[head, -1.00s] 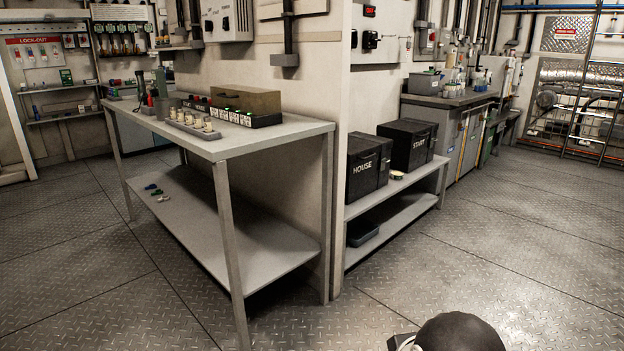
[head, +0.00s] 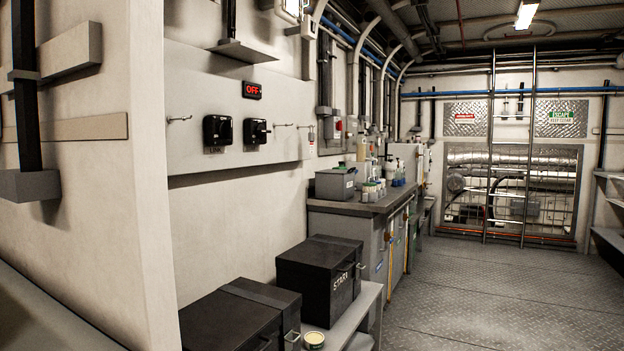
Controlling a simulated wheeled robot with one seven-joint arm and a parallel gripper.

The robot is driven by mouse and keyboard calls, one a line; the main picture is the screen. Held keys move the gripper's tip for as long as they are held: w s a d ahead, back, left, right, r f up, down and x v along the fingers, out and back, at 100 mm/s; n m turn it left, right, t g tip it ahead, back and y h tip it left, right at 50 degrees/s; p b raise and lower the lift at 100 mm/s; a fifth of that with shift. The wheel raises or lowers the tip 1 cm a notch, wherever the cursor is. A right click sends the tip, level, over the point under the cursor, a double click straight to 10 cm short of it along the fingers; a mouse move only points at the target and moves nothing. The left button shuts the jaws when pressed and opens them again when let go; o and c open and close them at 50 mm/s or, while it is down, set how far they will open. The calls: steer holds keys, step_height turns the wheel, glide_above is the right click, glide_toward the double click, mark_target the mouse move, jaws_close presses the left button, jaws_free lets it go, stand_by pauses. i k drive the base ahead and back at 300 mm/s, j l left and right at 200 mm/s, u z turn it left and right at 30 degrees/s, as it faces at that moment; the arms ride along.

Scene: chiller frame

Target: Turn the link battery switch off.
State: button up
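Two black switches are mounted side by side on a pale wall panel (head: 190,80) in the head view. The left switch (head: 218,132) has a squarish black body. My gripper is not in view.
A black box marked START (head: 320,272) and another black box (head: 240,312) stand on a low shelf below the panel. A wall corner (head: 130,200) stands at left. A worktop (head: 365,206) lies beyond. Open floor (head: 480,290) is at right.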

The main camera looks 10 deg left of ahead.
mark_target(225, 131)
steer(key=i+l, duration=0.1)
steer(key=i, duration=0.95)
